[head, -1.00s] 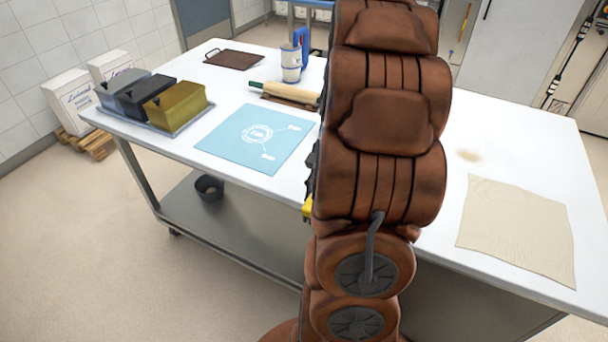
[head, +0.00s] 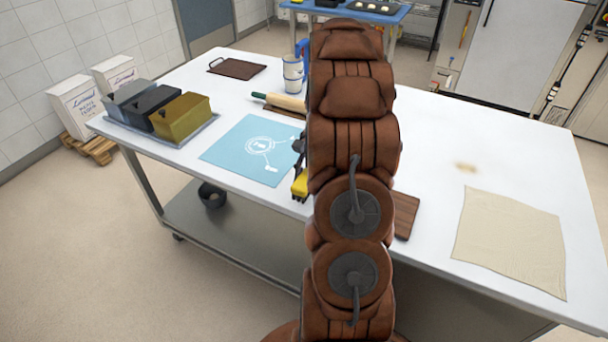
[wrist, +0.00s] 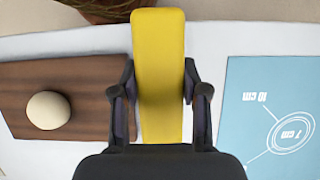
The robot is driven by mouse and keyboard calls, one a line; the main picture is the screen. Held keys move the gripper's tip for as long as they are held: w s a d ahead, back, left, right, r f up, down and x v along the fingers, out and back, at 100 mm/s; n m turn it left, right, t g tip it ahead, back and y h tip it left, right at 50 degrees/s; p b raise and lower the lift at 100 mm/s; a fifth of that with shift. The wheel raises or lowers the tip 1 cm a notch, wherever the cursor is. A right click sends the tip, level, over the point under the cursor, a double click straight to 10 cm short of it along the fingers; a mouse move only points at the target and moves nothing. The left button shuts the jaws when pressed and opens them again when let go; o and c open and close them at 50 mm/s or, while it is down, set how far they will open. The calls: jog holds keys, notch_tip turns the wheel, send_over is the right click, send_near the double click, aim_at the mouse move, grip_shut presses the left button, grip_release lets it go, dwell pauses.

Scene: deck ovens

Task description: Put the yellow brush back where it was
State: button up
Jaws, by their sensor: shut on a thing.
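The yellow brush (wrist: 160,70) is held between the two fingers of my gripper (wrist: 160,90) in the wrist view. Its flat yellow back faces the camera, and its bristles are hidden there. In the head view the yellow brush (head: 300,184) shows just left of my brown arm, near the front edge of the white table and close to the blue mat. My gripper is mostly hidden behind my arm in that view. I cannot tell whether the brush touches the table.
The blue mat (head: 243,150) lies left of the brush. A wooden board (head: 406,214) is partly hidden by my arm; the wrist view shows a pale round ball (wrist: 48,110) on it. A beige cloth (head: 512,243) lies at right.

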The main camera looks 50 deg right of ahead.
aim_at(304, 169)
jog(key=shift+w+d+f+p, duration=0.1)
jog(key=shift+w+d+p, duration=0.35)
jog(key=shift+w, duration=0.4)
jog(key=shift+w+d+f+p, duration=0.1)
jog(key=shift+w+d+p, duration=0.1)
jog(key=shift+w+d, duration=0.45)
jog(key=f+p, duration=0.2)
jog(key=shift+a+f, duration=0.2)
jog(key=shift+f, duration=0.55)
jog(key=shift+f, duration=0.15)
jog(key=o, duration=1.2)
jog(key=b+v, duration=0.4)
jog(key=v, duration=0.8)
